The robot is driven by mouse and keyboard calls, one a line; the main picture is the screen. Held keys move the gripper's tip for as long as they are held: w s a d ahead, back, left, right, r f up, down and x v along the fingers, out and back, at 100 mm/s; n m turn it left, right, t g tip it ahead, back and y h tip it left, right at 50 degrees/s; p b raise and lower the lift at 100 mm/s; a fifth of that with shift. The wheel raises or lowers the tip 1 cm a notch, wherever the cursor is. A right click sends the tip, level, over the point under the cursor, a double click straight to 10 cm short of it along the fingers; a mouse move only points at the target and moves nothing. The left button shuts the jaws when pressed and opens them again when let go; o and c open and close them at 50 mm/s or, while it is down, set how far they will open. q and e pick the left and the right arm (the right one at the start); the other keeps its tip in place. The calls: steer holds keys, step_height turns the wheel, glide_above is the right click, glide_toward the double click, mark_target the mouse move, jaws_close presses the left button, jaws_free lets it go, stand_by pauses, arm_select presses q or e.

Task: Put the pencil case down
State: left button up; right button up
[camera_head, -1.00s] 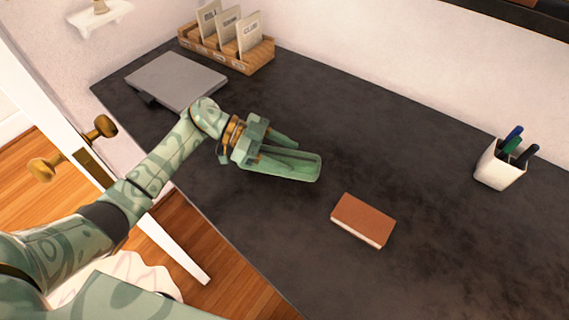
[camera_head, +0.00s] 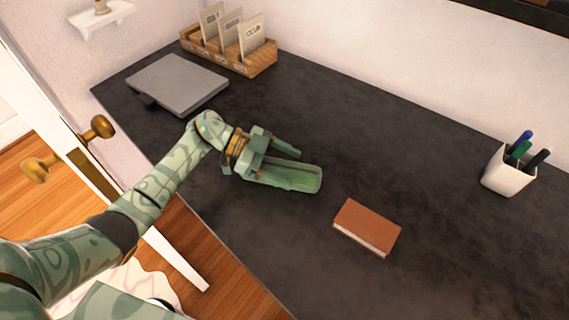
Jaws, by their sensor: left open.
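A long green pencil case (camera_head: 298,177) with a rounded end lies at the black desk's (camera_head: 400,130) left-centre, and it appears to rest on the top. My left gripper (camera_head: 292,164) is at the case, its jaws open. One finger shows above the case's far side with a gap between them. The other finger is hard to tell from the green case, so I cannot tell whether it touches. My right gripper is out of view.
A brown book (camera_head: 367,227) lies to the right of the case. A white pen cup (camera_head: 508,173) stands at the far right. A grey laptop (camera_head: 178,84) and a wooden card rack (camera_head: 228,55) are at the back left. Clear desk lies between them.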

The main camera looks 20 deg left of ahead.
arm_select(q)
steer(key=p+v, duration=0.1)
steer(key=v, duration=0.6)
steer(key=shift+a+r, duration=0.2)
